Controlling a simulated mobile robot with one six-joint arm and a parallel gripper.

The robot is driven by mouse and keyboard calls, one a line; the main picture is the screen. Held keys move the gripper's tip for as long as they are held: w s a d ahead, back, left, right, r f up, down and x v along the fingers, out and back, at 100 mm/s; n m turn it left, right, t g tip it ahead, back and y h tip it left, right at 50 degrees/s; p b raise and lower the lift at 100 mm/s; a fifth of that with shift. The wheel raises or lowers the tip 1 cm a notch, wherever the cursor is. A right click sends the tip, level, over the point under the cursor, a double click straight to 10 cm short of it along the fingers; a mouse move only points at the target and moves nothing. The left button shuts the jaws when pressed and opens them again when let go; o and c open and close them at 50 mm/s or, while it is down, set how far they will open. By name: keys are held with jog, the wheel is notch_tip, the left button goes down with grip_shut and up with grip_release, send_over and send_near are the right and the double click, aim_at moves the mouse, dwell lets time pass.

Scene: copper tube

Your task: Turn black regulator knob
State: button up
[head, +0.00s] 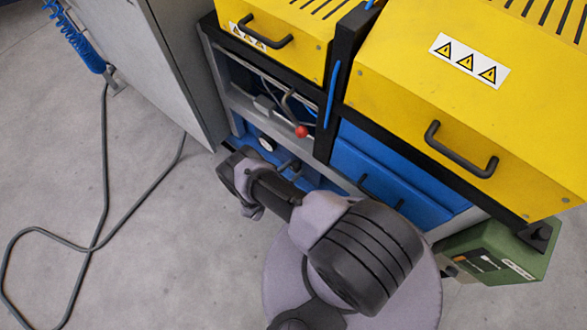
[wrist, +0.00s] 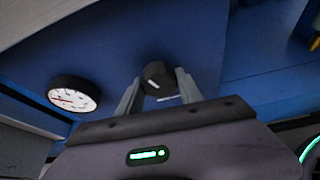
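The black regulator knob (wrist: 156,76) sits on a blue panel in the wrist view, with a white mark on its face. My gripper (wrist: 159,76) is open, with one grey finger on each side of the knob. The fingertips are close to its sides, and I cannot tell whether they touch it. In the head view my arm reaches down to the blue lower part of the machine. The knob and my fingers cannot be made out there.
A white-faced gauge (wrist: 74,94) is left of the knob; it also shows in the head view (head: 266,143). A red ball-ended lever (head: 301,131) is above my arm. Yellow covers (head: 470,110) overhang the blue panels. A hose (head: 104,170) lies on the open floor at left.

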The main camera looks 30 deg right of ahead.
jog(key=shift+c, duration=0.5)
jog(key=shift+f+m+t+y, duration=0.1)
jog(key=shift+m+t+y, duration=0.2)
jog(key=shift+m+t, duration=0.65)
jog(key=shift+m, duration=0.55)
jog(key=o, duration=1.4)
jog(key=p+v, duration=0.4)
jog(key=v, duration=1.3)
jog(key=shift+s+p, duration=0.2)
jog(key=shift+p, duration=0.15)
